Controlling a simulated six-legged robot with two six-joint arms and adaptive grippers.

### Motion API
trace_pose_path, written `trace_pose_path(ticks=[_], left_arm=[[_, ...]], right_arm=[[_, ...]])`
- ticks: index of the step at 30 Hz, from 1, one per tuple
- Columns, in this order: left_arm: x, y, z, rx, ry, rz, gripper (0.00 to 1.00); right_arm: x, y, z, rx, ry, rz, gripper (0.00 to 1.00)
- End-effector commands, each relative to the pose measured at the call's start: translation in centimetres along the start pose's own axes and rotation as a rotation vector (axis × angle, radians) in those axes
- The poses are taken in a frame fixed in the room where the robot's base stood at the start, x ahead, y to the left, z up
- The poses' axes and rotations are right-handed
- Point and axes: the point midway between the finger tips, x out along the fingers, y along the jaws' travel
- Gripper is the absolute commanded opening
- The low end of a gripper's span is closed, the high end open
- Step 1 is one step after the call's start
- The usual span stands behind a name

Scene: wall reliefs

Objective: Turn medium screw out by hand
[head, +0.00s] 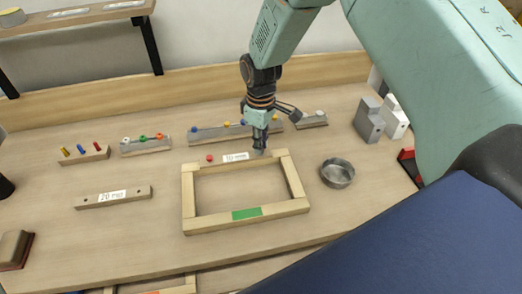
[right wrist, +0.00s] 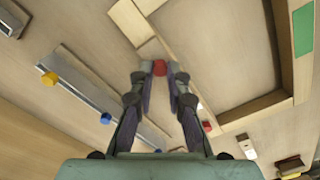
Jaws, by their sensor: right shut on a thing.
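A pale wooden frame (head: 190,205) lies on the bench, with a green patch (head: 247,213) on its near bar and a white label (head: 236,157) on its far bar. A red screw head (head: 210,158) sits at the left end of the far bar. My right gripper (head: 259,150) points down at the right end of that bar. In the right wrist view its fingertips are shut on another red screw head (right wrist: 159,67), which the fingers hide in the head view. How deep this screw sits cannot be seen. My left gripper is not in view.
A round metal dish (head: 338,173) stands right of the frame. Behind are a long rail (head: 205,134) with coloured heads, a rack of rings (head: 146,145) and a rack of coloured pegs (head: 84,155). A labelled bar (head: 113,197) lies left. Grey blocks (head: 369,120) stand back right.

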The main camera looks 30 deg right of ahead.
Motion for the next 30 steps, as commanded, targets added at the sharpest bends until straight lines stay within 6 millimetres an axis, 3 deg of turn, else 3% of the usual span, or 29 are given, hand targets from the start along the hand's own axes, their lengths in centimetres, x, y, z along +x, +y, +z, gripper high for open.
trace_pose_path(ticks=[15, 26, 30], left_arm=[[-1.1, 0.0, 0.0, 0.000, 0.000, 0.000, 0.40], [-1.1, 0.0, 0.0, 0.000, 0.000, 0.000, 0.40], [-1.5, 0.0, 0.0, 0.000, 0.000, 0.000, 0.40]], right_arm=[[-0.1, 0.1, -0.1, -0.434, 0.003, 0.004, 0.00], [0.0, 0.0, -0.1, -0.467, 0.002, 0.003, 0.00], [0.0, 0.0, 0.0, -0.595, 0.001, 0.002, 0.00]])
